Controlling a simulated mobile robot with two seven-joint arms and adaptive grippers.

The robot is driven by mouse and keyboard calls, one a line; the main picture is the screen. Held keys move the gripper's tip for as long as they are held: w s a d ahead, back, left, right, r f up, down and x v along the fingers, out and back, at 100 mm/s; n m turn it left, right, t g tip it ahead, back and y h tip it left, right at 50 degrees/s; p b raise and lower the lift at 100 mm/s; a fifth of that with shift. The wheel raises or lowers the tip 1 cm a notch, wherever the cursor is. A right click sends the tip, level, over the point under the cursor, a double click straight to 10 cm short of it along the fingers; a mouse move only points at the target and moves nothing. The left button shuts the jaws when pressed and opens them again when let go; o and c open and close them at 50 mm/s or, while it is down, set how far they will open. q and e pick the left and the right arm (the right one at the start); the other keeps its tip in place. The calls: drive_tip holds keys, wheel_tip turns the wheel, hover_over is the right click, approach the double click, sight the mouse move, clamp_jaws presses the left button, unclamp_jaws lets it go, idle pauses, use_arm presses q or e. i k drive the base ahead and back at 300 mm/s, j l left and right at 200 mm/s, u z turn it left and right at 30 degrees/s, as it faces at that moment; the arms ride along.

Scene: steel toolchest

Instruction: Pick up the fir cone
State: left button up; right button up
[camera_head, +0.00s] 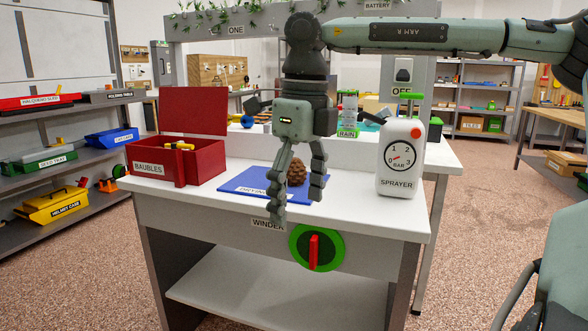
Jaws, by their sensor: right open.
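The fir cone (297,172) is brown and scaly and rests on a blue mat (262,182) on the white workbench. My right gripper (299,205) hangs down in front of the cone, its fingers spread and pointing downward. The cone shows between the two fingers, partly covered by them. The gripper is open and empty; I cannot tell how far the cone lies behind it. My right arm reaches in from the upper right. My left gripper is not clearly in view.
A red box labelled BAUBLES (150,163) with a raised lid stands left on the bench. A white sprayer (400,160) stands right. A green winder dial (316,248) with a red handle is on the bench front. A green-topped RAIN item (347,115) stands behind.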

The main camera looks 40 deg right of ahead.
sight(296, 175)
drive_tip(key=i+l, duration=0.45)
drive_tip(key=l, duration=0.15)
drive_tip(key=i+l, duration=0.45)
drive_tip(key=l, duration=0.1)
